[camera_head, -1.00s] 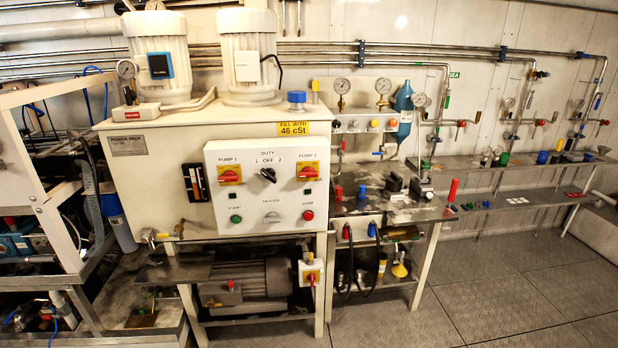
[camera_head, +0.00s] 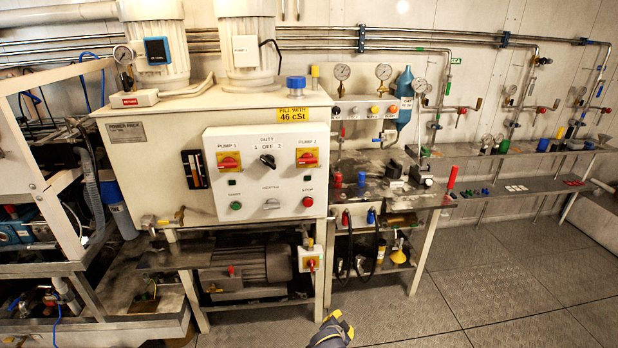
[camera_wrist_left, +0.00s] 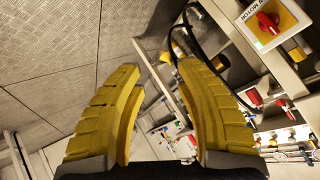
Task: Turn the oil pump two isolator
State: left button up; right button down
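The pump 2 isolator (camera_head: 307,157) is a red rotary knob on a yellow plate, at the upper right of the white control panel (camera_head: 287,185). My left gripper (camera_head: 335,325) shows its yellow fingers at the bottom edge of the head view, well below the panel and apart from it. In the left wrist view my left gripper (camera_wrist_left: 160,66) is open, with nothing between its fingers. That view also shows a red knob on a yellow plate on a white box (camera_wrist_left: 268,22), tilted, at the upper right. My right gripper is not in view.
The pump 1 isolator (camera_head: 229,161) looks alike, left of a black duty selector (camera_head: 267,161). A small red-and-yellow switch box (camera_head: 311,260) sits below the panel. A bench (camera_head: 385,190) with bottles and hoses stands to the right. The floor (camera_head: 480,290) at right is clear.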

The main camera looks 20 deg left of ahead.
aim_at(310, 162)
pick_arm(q)
jog(key=w+d+r+m+t+y, duration=0.1)
jog(key=w+r, duration=0.4)
jog(key=r, duration=0.3)
jog(key=w+d+r+m+t, duration=0.1)
jog(key=w+d+r, duration=0.1)
jog(key=w+r, duration=0.35)
notch_tip(310, 162, up, 36)
jog(key=w+a+t+y, duration=0.2)
jog(key=a+t+y, duration=0.1)
jog(key=y, duration=0.5)
jog(key=s+a+r+n+g+y, duration=0.2)
jog(key=s+a+r+y, duration=0.2)
jog(key=s+a+y, duration=0.15)
jog(key=shift+h, duration=0.45)
jog(key=x, duration=1.7)
jog(key=shift+w+f, duration=0.25)
jog(key=shift+f, duration=0.15)
grip_shut()
